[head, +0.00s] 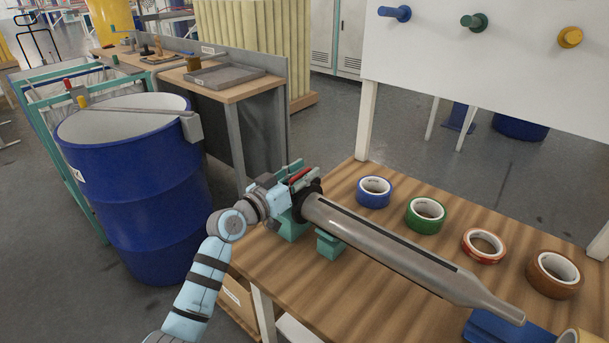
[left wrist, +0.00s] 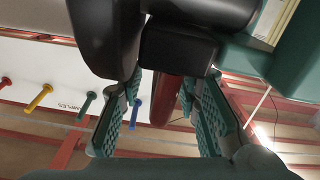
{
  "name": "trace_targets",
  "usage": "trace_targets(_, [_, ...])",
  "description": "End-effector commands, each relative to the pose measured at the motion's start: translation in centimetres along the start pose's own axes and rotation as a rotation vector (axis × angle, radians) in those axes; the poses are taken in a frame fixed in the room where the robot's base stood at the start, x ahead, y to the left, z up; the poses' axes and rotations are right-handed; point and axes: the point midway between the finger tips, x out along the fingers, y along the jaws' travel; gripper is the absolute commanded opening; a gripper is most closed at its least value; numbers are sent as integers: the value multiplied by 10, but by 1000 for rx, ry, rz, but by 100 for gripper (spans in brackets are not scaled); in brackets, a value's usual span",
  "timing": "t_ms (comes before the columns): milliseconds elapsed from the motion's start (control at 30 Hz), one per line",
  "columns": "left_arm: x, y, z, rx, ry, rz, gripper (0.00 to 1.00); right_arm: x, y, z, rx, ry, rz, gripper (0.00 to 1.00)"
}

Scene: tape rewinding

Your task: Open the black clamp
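The black clamp (head: 308,203) sits at the near left end of a long grey shaft (head: 400,252) on the wooden table. A red piece (head: 299,175), seemingly its lever, shows beside my left gripper (head: 282,192). In the left wrist view the black part (left wrist: 178,48) fills the upper middle. The red lever (left wrist: 165,102) hangs below it, between the two toothed green fingers of my left gripper (left wrist: 158,108). Gaps show beside the lever, so the fingers look open around it. Contact on the right side cannot be told. My right gripper is out of view.
Blue (head: 374,192), green (head: 425,215), red (head: 484,246) and brown (head: 553,274) tape rolls lie along the table beyond the shaft. A white board (head: 520,60) with coloured pegs stands behind. A blue drum (head: 135,190) stands left of the table.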

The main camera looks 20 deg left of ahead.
Motion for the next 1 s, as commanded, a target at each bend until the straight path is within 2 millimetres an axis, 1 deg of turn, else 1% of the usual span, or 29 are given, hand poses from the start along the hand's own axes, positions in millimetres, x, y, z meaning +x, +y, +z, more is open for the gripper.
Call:
trace_targets(100, [5, 0, 0, -1, 0, 0, 30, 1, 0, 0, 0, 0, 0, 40])
trace_targets(300, [5, 0, 0, 0, 0, 0, 30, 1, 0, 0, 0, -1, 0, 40])
trace_targets(367, [5, 0, 0, 0, 0, 0, 22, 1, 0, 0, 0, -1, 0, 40])
trace_targets(500, [5, 0, 0, 0, 0, 0, 0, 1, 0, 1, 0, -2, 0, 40])
trace_targets(833, [5, 0, 0, -3, -2, 1, 0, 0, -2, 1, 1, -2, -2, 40])
trace_targets(1000, [5, -1, -4, -2, -24, -9, 0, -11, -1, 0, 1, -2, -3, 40])
